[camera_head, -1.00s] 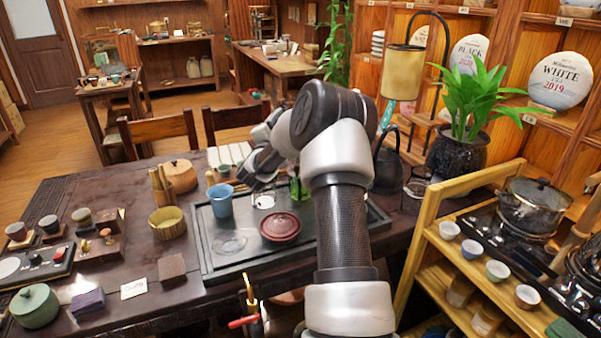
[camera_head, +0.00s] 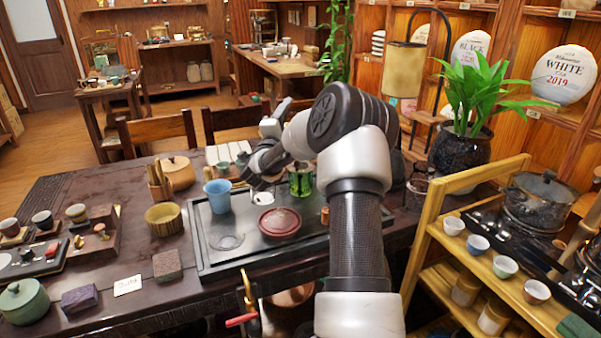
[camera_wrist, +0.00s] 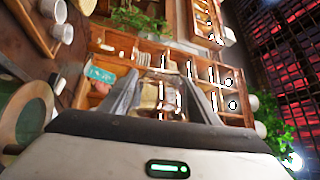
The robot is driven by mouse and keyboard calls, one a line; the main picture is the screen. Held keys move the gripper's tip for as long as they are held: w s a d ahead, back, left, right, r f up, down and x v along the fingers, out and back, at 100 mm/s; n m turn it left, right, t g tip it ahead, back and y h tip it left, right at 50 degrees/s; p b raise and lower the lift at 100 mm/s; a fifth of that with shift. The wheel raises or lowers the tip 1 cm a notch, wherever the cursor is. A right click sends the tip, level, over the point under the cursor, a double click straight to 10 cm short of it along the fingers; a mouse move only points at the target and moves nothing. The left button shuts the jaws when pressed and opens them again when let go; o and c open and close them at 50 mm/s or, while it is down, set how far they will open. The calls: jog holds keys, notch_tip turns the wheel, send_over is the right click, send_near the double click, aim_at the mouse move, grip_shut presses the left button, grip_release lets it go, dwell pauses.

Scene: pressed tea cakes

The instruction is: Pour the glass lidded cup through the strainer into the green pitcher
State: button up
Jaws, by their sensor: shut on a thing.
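My gripper (camera_head: 258,183) is over the dark tea tray (camera_head: 212,256), shut on a clear glass thing, which I take for the glass lidded cup. In the wrist view, the see-through cup (camera_wrist: 158,98) shows between the two fingers; its lid and contents are hard to make out. The green pitcher (camera_head: 300,180) is see-through green glass and stands on the tray, right of my gripper. A small whitish item (camera_head: 265,198) sits on the tray just below my gripper; I cannot tell whether it is the strainer.
A blue cup (camera_head: 218,195) stands left of my gripper. A potted plant (camera_head: 463,150) and a wooden shelf cart (camera_head: 433,222) stand right.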

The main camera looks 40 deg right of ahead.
jog(key=shift+f+m+b, duration=0.1)
jog(key=shift+m+b, duration=0.2)
jog(key=shift+b, duration=0.45)
jog(key=r+p, duration=0.1)
jog(key=p, duration=0.1)
jog(key=shift+w+r+p, duration=0.1)
jog(key=shift+p, duration=0.2)
jog(key=n+p, duration=0.1)
jog(key=p, duration=0.2)
jog(key=shift+w+r+n, duration=0.1)
jog(key=shift+w+n, duration=0.05)
jog(key=shift+n, duration=0.15)
jog(key=w+f+n+g+y+p, duration=0.2)
jog(key=w+f+n+p, duration=0.1)
jog(key=f+n+p, duration=0.2)
jog(key=w+a+f+n+g+y+p, duration=0.1)
jog(key=w+f+n+g+y+p, duration=0.1)
jog(key=n+p, duration=0.6)
jog(key=shift+w+a+f+n+g+p, duration=0.3)
jog(key=shift+w+f+g+p, duration=0.3)
jog(key=shift+w+f+p, duration=0.8)
jog(key=shift+s+f, duration=0.2)
jog(key=shift+s, duration=0.05)
